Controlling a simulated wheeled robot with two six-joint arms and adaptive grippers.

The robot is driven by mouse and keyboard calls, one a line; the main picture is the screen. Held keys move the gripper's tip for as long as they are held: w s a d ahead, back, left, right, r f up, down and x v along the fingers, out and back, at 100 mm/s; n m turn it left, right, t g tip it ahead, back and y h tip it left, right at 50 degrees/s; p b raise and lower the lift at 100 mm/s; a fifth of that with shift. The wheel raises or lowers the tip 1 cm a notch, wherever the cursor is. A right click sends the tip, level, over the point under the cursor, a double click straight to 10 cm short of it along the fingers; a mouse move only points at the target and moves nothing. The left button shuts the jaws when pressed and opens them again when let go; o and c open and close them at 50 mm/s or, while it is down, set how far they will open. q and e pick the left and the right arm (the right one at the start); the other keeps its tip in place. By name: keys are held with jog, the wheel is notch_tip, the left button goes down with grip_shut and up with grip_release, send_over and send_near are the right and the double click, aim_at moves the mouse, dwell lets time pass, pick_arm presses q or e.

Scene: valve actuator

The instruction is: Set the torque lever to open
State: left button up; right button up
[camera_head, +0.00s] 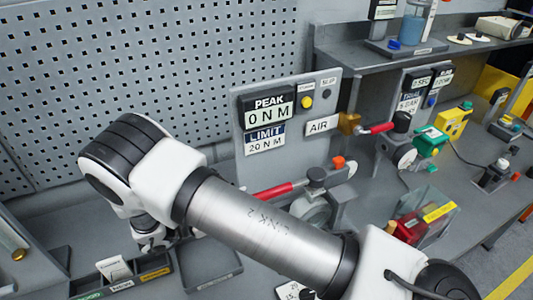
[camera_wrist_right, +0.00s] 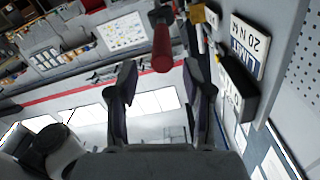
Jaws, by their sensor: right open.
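The torque lever has a red handle (camera_head: 270,191) below the PEAK and LIMIT display panel (camera_head: 236,130). In the head view it points left from a dark pivot on a grey round body (camera_head: 315,210). My right arm hides part of this body. In the right wrist view the red handle (camera_wrist_right: 162,48) points towards the camera, beyond and between the fingertips. My right gripper (camera_wrist_right: 160,72) is open and empty, apart from the handle. In the head view it shows small (camera_head: 150,238) at the lower left, under my arm. My left gripper is out of view.
A second red handle (camera_head: 378,128) sits on a brass valve (camera_head: 348,122) by the AIR label. A red tool in a clear box (camera_head: 425,215) stands to the right. A labelled tray (camera_head: 125,280) lies at lower left. A perforated wall (camera_head: 150,60) closes the back.

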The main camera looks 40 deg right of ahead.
aim_at(290, 186)
jog(key=d+b, duration=0.1)
jog(key=b, duration=0.1)
jog(key=d+b, duration=0.1)
jog(key=b, duration=0.1)
jog(key=s+b, duration=0.1)
jog(key=b, duration=0.1)
jog(key=shift+d+f, duration=0.4)
jog(key=shift+s+d+r+p, duration=0.15)
jog(key=shift+d+r+p, duration=0.3)
jog(key=shift+p, duration=0.2)
jog(key=shift+s+d+r+p, duration=0.15)
jog(key=shift+d+r+p, duration=0.2)
jog(key=shift+d+p, duration=0.25)
jog(key=shift+s+d+f+p, duration=0.1)
jog(key=shift+d+f+p, duration=0.1)
jog(key=shift+d, duration=0.45)
jog(key=shift+s+d+f+p, duration=0.1)
jog(key=shift+d+p, duration=0.1)
jog(key=shift+d, duration=0.4)
jog(key=shift+s+d+f, duration=0.1)
jog(key=shift+s+d, duration=0.05)
jog(key=shift+d, duration=0.2)
jog(key=shift+a, duration=0.25)
jog(key=shift+c, duration=1.3)
grip_shut()
